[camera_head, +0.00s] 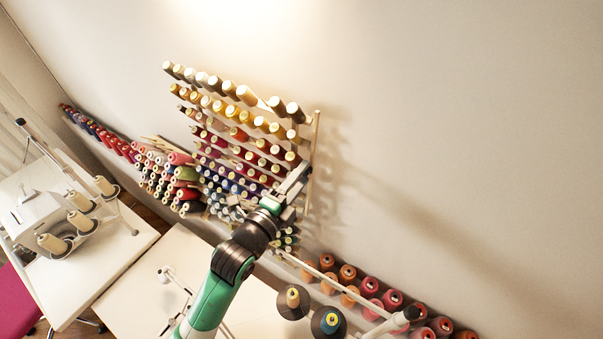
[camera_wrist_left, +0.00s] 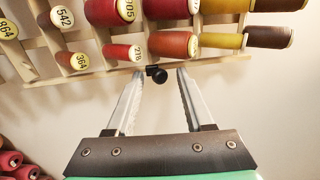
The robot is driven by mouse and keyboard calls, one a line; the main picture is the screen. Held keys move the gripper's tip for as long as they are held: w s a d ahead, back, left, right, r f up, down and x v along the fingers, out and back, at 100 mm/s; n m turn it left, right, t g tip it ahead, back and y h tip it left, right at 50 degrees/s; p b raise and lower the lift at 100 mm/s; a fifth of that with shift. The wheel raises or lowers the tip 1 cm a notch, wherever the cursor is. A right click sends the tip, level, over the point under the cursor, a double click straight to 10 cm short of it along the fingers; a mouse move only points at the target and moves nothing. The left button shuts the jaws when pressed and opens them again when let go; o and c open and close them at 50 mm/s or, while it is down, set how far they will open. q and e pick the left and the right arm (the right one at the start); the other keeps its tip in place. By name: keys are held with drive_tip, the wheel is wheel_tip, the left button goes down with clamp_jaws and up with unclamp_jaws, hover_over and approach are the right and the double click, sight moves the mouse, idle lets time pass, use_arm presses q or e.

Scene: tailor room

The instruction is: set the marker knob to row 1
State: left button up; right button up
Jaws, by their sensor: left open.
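The marker knob (camera_wrist_left: 157,74) is a small black round knob, seen in the left wrist view at the edge of a wooden rail (camera_wrist_left: 225,62) of the thread rack. My left gripper (camera_wrist_left: 160,80) is open, its two fingers pointing at the rail with the knob between their tips. A gap shows on both sides of the knob. In the head view my left gripper (camera_head: 298,180) is at the right side of the wall rack (camera_head: 314,135), by its lower rows. The knob cannot be made out there. My right gripper is not in view.
More cones (camera_head: 392,298) stand at the lower right, near a pale rod (camera_head: 335,285). A sewing machine (camera_head: 45,205) is on a white table at left. The wall right of the rack is bare.

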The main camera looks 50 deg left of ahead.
use_arm(q)
drive_tip(key=shift+w+a, duration=0.1)
drive_tip(key=shift+w, duration=0.2)
drive_tip(key=shift+c, duration=0.3)
clamp_jaws()
drive_tip(key=shift+r, duration=0.1)
idle(0.9)
